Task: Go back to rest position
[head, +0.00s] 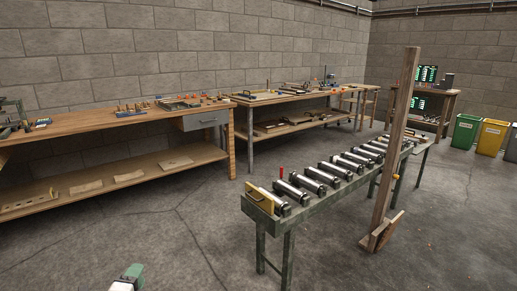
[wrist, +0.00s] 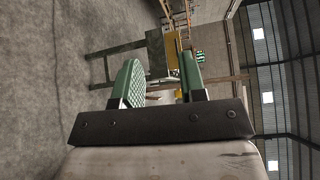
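My gripper (wrist: 160,68) shows in the wrist view with its two green ridged pads apart and nothing between them. The wrist view is turned on its side, with the floor at left and the roof at right. In the head view, only a small green and pale part of my gripper (head: 128,278) shows at the bottom edge, left of centre, above the concrete floor. It touches nothing that I can see. The rest of my arm is out of the head view.
A green-grey roller conveyor (head: 262,217) stands right of centre, with a wooden post (head: 393,150) beside it. A long workbench (head: 90,122) lines the left wall; another bench (head: 290,96) stands behind. Green (head: 464,131) and yellow (head: 491,137) bins stand far right. The front floor is clear.

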